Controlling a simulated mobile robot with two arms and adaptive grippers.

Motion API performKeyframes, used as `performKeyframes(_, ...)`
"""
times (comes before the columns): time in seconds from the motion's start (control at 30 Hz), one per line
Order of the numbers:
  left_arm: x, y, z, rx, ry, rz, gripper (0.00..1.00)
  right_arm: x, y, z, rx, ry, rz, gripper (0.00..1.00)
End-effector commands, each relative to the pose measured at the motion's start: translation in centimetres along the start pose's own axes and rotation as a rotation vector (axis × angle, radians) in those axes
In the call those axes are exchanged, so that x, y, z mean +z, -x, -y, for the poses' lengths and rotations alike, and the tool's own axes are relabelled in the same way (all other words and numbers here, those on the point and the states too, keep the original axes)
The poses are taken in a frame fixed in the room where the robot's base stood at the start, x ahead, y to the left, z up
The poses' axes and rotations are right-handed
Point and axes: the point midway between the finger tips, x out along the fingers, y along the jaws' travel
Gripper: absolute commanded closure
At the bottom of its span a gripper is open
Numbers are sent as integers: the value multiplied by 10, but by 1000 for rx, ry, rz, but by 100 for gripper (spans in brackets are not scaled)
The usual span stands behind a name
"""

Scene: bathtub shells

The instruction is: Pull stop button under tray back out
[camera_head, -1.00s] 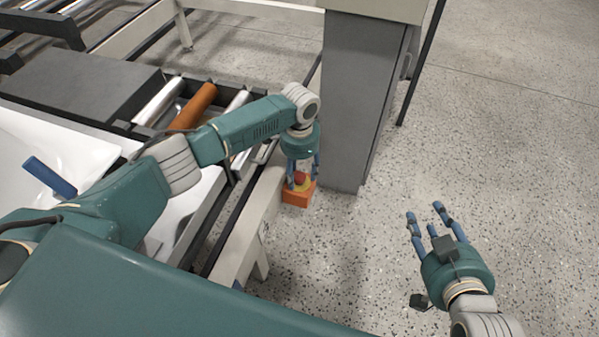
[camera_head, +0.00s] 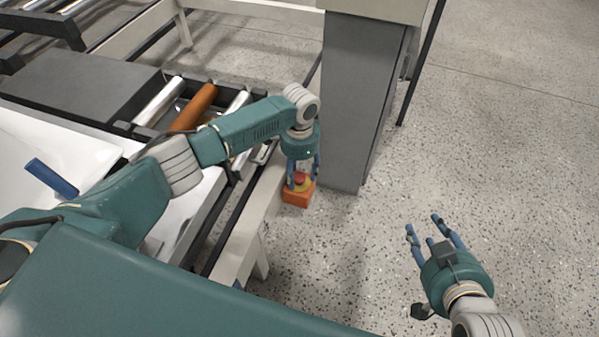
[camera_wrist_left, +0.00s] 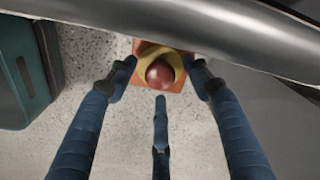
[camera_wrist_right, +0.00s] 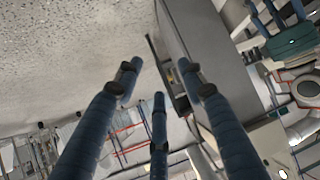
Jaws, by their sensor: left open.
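The stop button is a red knob with a yellow ring on an orange box (camera_head: 297,196), beside the conveyor's front rail in the head view. In the left wrist view the red knob (camera_wrist_left: 160,74) shows between the fingertips. My left gripper (camera_head: 303,176) is open above the button, its blue fingers spread on either side of the knob. I cannot tell whether they touch it. My right gripper (camera_head: 437,227) is open and empty over the bare floor; its spread fingers show in the right wrist view (camera_wrist_right: 165,80). A white tub shell (camera_head: 70,145) lies on the conveyor at left.
A grey column (camera_head: 355,100) stands just behind the button. The conveyor's pale rail (camera_head: 245,235) and rollers (camera_head: 195,106) lie to the left. A metal bar (camera_wrist_left: 200,25) crosses close above the button in the left wrist view. Speckled floor (camera_head: 500,150) at right is free.

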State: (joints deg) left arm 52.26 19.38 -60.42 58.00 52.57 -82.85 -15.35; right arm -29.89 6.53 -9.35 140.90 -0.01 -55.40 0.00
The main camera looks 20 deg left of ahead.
Motion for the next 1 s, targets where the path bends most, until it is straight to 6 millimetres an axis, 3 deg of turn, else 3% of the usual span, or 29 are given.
performKeyframes(1.0, 0, 0, 0, 0, 0, 0, 50, 21, 5, -2, 4, 1, 84, 60)
